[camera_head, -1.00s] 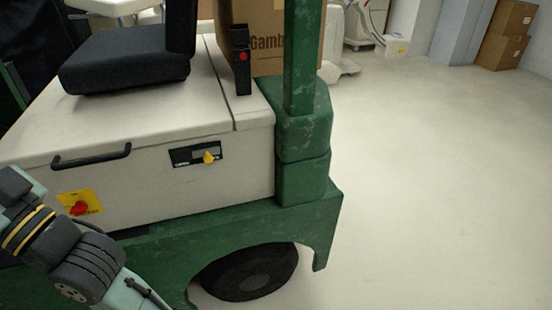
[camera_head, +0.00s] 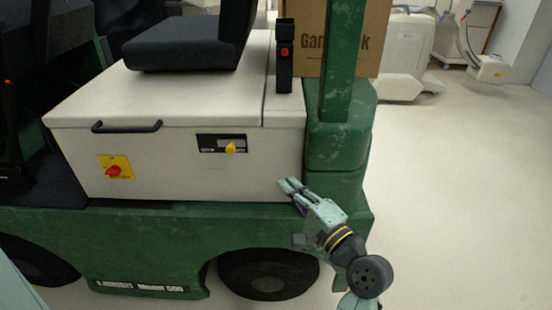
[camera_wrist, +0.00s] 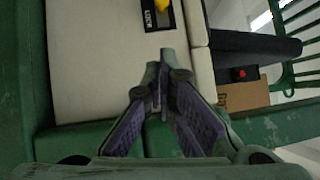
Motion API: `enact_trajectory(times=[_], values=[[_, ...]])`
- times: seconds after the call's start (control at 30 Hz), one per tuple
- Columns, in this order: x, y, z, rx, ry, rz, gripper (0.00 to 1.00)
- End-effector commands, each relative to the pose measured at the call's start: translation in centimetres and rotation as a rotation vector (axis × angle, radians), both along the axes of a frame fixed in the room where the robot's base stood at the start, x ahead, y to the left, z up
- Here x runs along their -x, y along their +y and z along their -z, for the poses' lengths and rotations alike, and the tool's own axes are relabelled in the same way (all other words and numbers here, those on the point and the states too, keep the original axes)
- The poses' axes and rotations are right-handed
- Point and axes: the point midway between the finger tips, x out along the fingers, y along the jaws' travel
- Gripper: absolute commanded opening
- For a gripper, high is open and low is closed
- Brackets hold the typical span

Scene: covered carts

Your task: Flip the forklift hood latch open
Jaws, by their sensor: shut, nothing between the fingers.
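The forklift hood (camera_head: 180,95) is a cream box with a seat on top, and it is closed. A yellow latch (camera_head: 231,148) sits on a black plate (camera_head: 210,143) on its side panel. The yellow latch (camera_wrist: 162,4) is cut off at the top edge of the wrist view. My gripper (camera_head: 286,184) is shut and empty. It is in front of the lower right part of the hood panel, below and right of the latch and apart from it. In the wrist view my gripper's fingertips (camera_wrist: 160,70) meet below the black plate.
A black handle (camera_head: 127,127) and a red knob on a yellow plate (camera_head: 115,168) are left of the latch. A green post (camera_head: 342,60) and green body surround the hood's right side. A cardboard box (camera_head: 300,40) stands behind. The floor at right is clear.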

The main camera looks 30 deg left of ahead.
Motion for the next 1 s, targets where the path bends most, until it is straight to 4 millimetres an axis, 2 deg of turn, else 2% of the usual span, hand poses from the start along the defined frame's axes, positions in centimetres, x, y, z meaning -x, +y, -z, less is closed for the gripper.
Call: enact_trajectory(times=[0.33, 0.47, 0.57, 0.9, 1.0], values=[[0.0, 0.0, 0.1, -0.001, 0.005, -0.002, 0.0], [-0.3, 0.8, -0.1, 0.0, 0.005, -0.005, 0.0], [-0.8, 2.1, -0.4, 0.0, 0.005, -0.006, 0.0], [-3.6, 8.7, -1.3, 0.0, 0.004, -0.005, 0.0], [-3.4, 10.3, -1.5, 0.001, 0.005, -0.005, 0.0]])
